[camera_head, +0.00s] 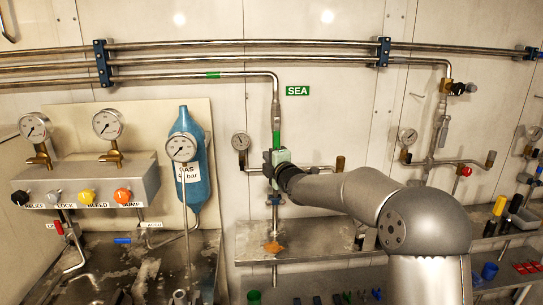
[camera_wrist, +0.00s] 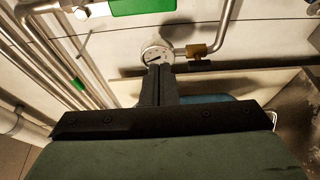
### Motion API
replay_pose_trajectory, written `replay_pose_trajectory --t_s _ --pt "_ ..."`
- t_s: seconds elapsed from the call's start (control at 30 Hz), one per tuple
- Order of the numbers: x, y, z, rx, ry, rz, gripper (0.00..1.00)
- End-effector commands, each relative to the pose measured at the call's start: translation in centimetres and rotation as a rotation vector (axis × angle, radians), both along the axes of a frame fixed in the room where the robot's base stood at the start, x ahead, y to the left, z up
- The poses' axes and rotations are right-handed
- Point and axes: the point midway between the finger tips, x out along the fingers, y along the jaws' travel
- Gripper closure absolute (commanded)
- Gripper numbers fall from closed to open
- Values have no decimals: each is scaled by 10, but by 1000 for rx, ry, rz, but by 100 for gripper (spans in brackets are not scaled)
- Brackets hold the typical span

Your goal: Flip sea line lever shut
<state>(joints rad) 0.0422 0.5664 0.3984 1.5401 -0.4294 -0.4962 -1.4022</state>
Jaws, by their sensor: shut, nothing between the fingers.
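The sea line is a metal pipe (camera_head: 276,98) that bends down beside the green SEA label (camera_head: 297,91) and has a green sleeve (camera_head: 277,140). A large green sleeve (camera_wrist: 143,5) also shows at the top of the wrist view. My gripper (camera_head: 268,157) is at the sea line just below the sleeve and hides the fittings there. In the wrist view my gripper (camera_wrist: 159,68) has its two dark fingers together, with nothing held. I cannot make out the sea line lever or its position, nor whether the fingers touch it.
A gauge (camera_head: 241,142) stands left of the sea line. It also shows beyond the fingertips in the wrist view (camera_wrist: 157,52), near a brass fitting (camera_wrist: 196,51). A blue cylinder (camera_head: 197,185) and valve panel (camera_head: 90,181) stand at left. A metal shelf (camera_head: 300,245) runs below.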

Motion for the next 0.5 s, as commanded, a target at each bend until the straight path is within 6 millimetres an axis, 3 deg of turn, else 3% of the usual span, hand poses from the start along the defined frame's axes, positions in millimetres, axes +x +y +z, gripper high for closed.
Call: replay_pose_trajectory --t_s 0.33,0.5 --pt "65 36 3 3 3 0 100" --pt "69 7 3 1 3 -4 100"
